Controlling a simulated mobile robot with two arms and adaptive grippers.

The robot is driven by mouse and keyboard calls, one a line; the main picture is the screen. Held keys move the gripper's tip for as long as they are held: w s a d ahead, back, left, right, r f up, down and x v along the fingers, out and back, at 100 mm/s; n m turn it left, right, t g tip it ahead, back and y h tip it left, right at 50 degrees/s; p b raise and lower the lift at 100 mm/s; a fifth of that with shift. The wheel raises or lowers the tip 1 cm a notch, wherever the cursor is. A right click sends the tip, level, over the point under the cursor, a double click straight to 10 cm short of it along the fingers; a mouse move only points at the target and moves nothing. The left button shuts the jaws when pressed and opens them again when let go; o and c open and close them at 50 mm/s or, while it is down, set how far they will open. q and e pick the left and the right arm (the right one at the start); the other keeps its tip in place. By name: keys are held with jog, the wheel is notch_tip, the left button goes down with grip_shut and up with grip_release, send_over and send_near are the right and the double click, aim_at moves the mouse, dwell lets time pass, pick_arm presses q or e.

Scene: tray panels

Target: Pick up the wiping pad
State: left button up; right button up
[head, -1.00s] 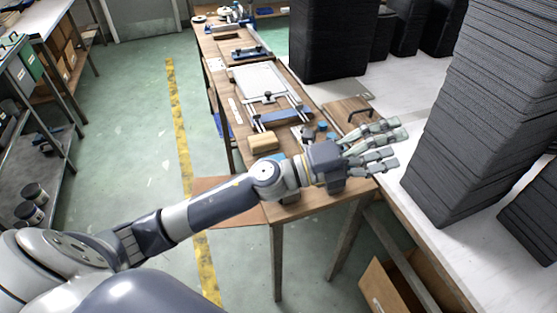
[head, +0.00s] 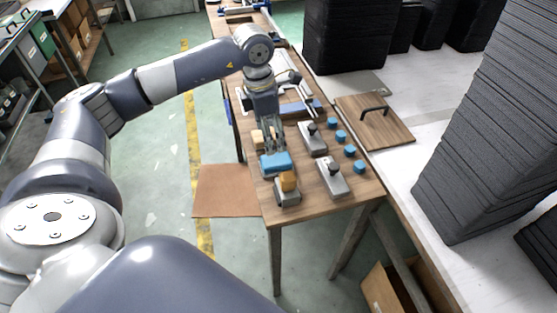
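A blue block (head: 276,163), which looks like the wiping pad, lies near the front left of the wooden table. My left gripper (head: 270,150) points down at its far edge, with the fingers close to or touching it; I cannot tell which. The fingers are small and partly overlap, so whether they are open or shut on the pad is unclear. A tan block (head: 257,137) sits just left of the fingers. My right gripper is not in view.
A grey tool with an orange-brown top (head: 288,184) stands just in front of the blue block. Grey tools with dark knobs (head: 333,176) and several blue knobs (head: 350,151) are to the right. A handled wooden board (head: 388,128) lies beyond, near tall black stacks (head: 490,130).

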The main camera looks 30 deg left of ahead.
pick_arm(q)
send_over(275, 159)
jog(key=s, duration=0.1)
notch_tip(275, 159, down, 5)
jog(key=shift+r+p, duration=0.1)
jog(key=shift+p, duration=0.2)
jog(key=f, duration=0.2)
jog(key=w+f+p, duration=0.1)
jog(key=f, duration=0.2)
jog(key=shift+f, duration=0.3)
jog(key=shift+f, duration=0.25)
jog(key=shift+c, duration=0.2)
jog(key=c, duration=1)
